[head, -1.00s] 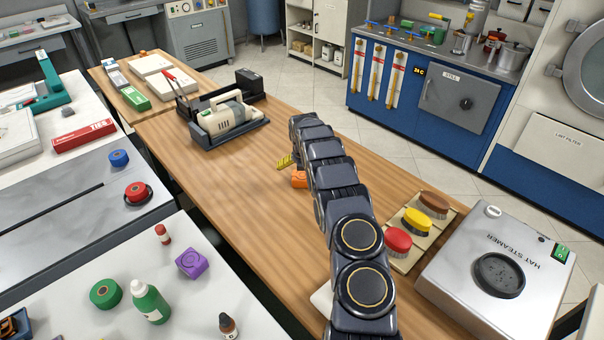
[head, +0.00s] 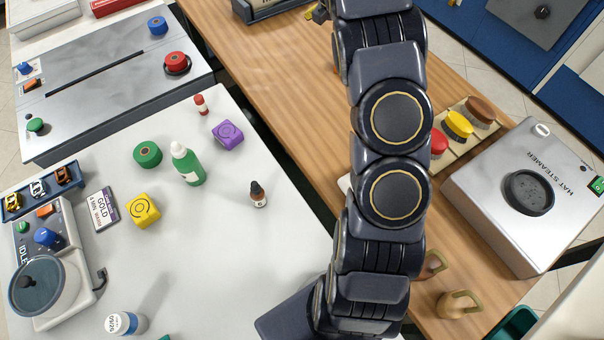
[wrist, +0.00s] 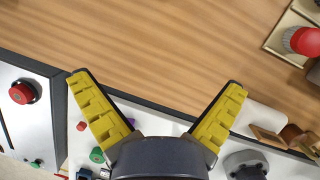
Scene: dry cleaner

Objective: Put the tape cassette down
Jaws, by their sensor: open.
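My gripper is almost out of the head view, with one yellow fingertip (head: 320,13) at the top edge. In the wrist view my gripper (wrist: 158,92) has its yellow fingers spread wide. A purple block (head: 228,133) and a yellow block (head: 142,210) lie on the white table.
A tray with red, yellow and brown brushes (head: 458,124) and the hat steamer (head: 530,190) stand right of my arm. A green bottle (head: 188,165), green roll (head: 148,154) and dropper bottle (head: 258,195) stand on the white table. The counter left of my arm has clear wood.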

